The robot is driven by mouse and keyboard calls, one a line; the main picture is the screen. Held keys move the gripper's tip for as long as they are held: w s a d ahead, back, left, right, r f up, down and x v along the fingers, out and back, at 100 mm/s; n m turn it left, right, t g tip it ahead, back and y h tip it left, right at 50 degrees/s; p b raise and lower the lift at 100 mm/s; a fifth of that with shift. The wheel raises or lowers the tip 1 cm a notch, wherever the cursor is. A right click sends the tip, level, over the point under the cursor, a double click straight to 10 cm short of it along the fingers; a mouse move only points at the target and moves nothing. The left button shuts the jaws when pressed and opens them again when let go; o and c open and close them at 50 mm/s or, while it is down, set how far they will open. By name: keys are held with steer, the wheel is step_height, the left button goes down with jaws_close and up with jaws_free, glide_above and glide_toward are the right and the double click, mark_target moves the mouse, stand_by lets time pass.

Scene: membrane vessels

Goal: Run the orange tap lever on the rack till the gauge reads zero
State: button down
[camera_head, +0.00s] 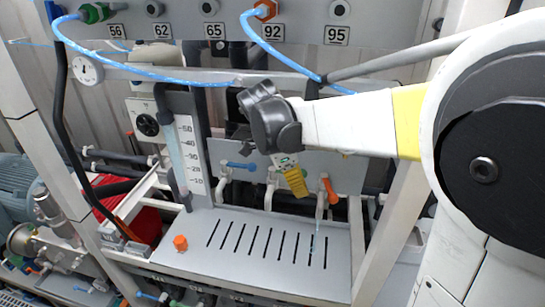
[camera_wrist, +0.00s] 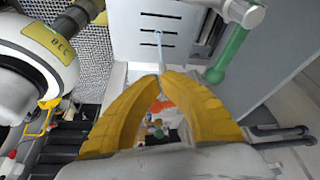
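The orange tap lever (camera_head: 330,190) stands on a white tap at the right of the rack's tap row. My gripper (camera_head: 296,184) hangs just left of it, apart from it in the head view. Its yellow fingers (camera_wrist: 161,75) nearly meet at the tips, with nothing clearly gripped. An orange patch shows past them in the wrist view, too hidden to name. The gauge (camera_head: 192,158) is an upright numbered scale beside a pale bluish tube (camera_head: 171,140); I cannot read its level. A thin blue stream (camera_head: 312,244) shows below the orange-lever tap.
A blue tap lever (camera_head: 240,166) is to the left. A green lever (camera_wrist: 232,52) is close to my fingers in the wrist view. The slotted tray (camera_head: 190,262) below bears an orange knob (camera_head: 180,243). A blue hose (camera_head: 150,73) crosses above. A rack post (camera_head: 385,240) stands right.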

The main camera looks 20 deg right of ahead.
mark_target(328, 187)
steer(key=shift+s+d+f+p, duration=0.2)
steer(key=shift+d+f, duration=0.05)
steer(key=shift+d, duration=0.5)
steer(key=shift+s+d+f+p, duration=0.2)
steer(key=shift+s+d, duration=0.05)
steer(key=shift+d, duration=0.5)
steer(key=shift+s+d+f+p, duration=0.2)
steer(key=shift+d+f, duration=0.05)
steer(key=shift+d, duration=0.5)
steer(key=shift+s+d+n, duration=0.25)
steer(key=shift+n, duration=0.35)
steer(key=d+n+t+y+b, duration=0.1)
steer(key=d+n+t, duration=0.3)
steer(key=d+n, duration=0.4)
steer(key=shift+s+n+b, duration=0.3)
steer(key=shift+n+b, duration=0.55)
steer(key=shift+n, duration=0.45)
